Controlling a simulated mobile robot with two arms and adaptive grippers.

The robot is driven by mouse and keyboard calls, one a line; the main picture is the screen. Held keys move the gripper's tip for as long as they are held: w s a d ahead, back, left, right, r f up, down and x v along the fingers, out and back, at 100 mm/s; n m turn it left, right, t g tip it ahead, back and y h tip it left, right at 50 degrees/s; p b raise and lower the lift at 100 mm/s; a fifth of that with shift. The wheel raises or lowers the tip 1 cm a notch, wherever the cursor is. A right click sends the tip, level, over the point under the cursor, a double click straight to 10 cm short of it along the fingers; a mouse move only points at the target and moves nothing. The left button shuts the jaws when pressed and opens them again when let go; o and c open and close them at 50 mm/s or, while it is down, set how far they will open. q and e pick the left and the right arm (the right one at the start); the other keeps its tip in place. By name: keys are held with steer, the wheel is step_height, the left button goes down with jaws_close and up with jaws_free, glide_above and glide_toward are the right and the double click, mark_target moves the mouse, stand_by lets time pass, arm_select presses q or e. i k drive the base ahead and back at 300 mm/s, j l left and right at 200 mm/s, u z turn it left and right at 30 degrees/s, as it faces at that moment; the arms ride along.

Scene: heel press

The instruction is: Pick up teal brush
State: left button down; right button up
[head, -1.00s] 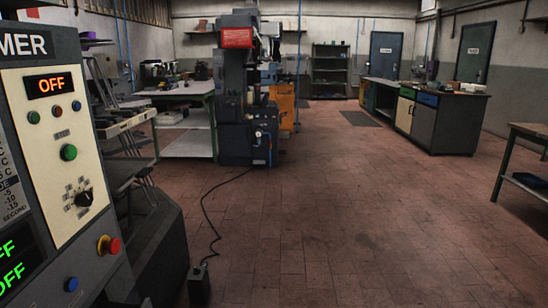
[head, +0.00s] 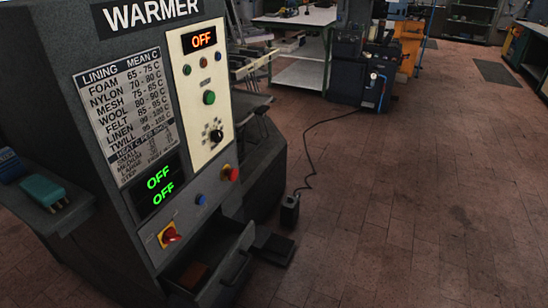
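The teal brush (head: 43,190) lies on a dark side shelf (head: 75,212) at the left of the warmer machine. It has a teal block-shaped body with a few small light tips at its near right end. A dark blue object (head: 11,166) lies beside it, cut by the left picture edge. Neither of my grippers is in view.
The warmer (head: 105,60) fills the left, its displays reading OFF. A drawer (head: 228,272) stands open at its base with a brown item (head: 194,275) inside. A dark pedal (head: 273,248) and a corded box (head: 290,210) are on the floor. Floor at right is clear.

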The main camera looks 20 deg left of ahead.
mark_target(46, 193)
steer(key=u, duration=1.1)
